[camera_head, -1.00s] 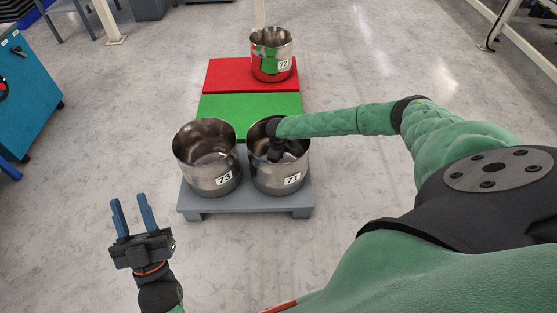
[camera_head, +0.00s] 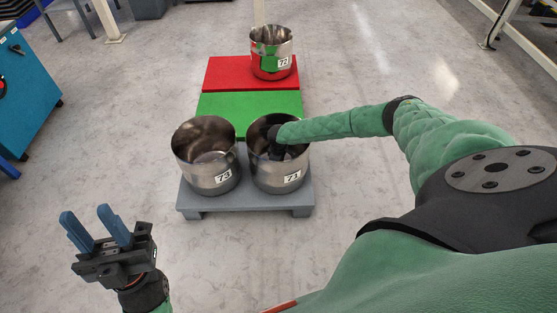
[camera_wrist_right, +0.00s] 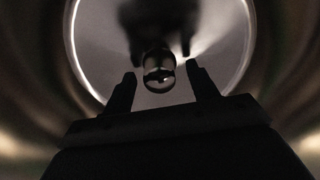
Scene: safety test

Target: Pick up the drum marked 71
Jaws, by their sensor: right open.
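The drum marked 71 (camera_head: 280,177) is an open-topped steel drum on the right of the grey platform (camera_head: 245,203). My right arm reaches over its rim, and the wrist is down inside it; the fingertips are hidden in the head view. In the right wrist view my right gripper (camera_wrist_right: 160,88) is open inside the drum, with the round, bright drum bottom (camera_wrist_right: 95,45) ahead and a dark reflection on it. No drum wall shows between the fingers. My left gripper (camera_head: 97,228) is open and empty, left of the platform and nearer to me.
The drum marked 73 (camera_head: 207,172) stands close beside drum 71 on the left. The drum marked 72 (camera_head: 270,55) stands on the red mat (camera_head: 228,73). A green mat (camera_head: 245,105) lies between. A blue cabinet (camera_head: 25,90) is at left; the floor right of the mats is clear.

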